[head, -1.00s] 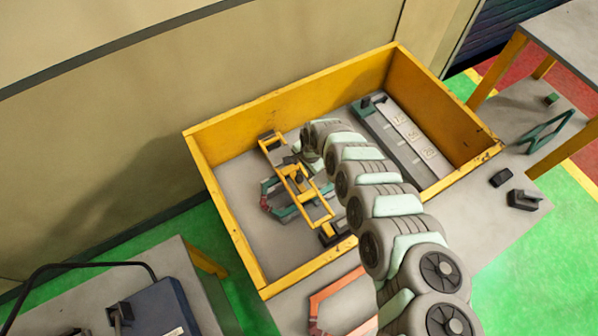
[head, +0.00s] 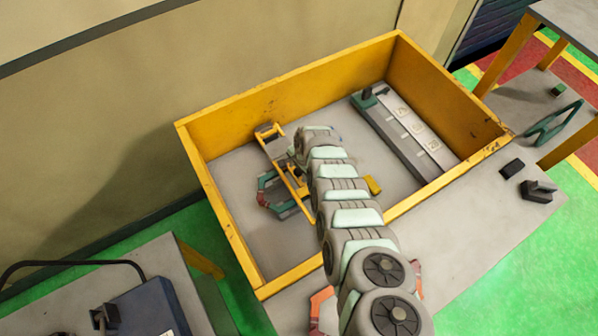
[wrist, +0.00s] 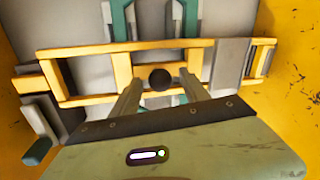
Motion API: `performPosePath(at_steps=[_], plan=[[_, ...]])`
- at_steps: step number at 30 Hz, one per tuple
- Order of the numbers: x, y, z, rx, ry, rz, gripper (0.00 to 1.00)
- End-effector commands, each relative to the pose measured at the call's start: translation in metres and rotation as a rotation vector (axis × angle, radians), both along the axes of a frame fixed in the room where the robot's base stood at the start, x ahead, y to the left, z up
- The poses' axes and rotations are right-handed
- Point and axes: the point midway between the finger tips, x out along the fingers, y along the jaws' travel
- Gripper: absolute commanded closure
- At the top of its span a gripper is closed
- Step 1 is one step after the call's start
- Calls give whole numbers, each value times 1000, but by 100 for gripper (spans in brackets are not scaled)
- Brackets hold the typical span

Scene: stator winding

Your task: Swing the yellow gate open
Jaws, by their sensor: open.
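The yellow gate (head: 288,181) is a frame of two long bars inside the yellow-walled box. Its lower part is hidden behind my arm in the head view. In the wrist view the gate (wrist: 90,50) runs across the picture, with a round dark knob (wrist: 160,78) near its middle. A grey block (wrist: 230,70) stands by its right end. My gripper (wrist: 161,84) is open, its two fingers on either side of the knob. I cannot tell whether they touch it. In the head view my gripper is hidden by my arm.
Yellow walls (head: 290,90) enclose the box around the gate. A green hexagonal frame (head: 270,190) lies beneath the gate. A grey numbered rack (head: 405,130) stands on the right. A small yellow piece (head: 373,185) shows right of my arm. The floor between it and the rack is clear.

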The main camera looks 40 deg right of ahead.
Motion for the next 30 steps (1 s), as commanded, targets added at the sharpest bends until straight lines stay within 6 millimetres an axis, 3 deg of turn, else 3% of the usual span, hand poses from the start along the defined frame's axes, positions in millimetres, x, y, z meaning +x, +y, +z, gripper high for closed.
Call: performPosePath(at_steps=[7,26,30], plan=[[0,0,1,0,-1,0,47],[0,0,1,0,-1,-1,99],[0,0,0,0,-1,-1,100]])
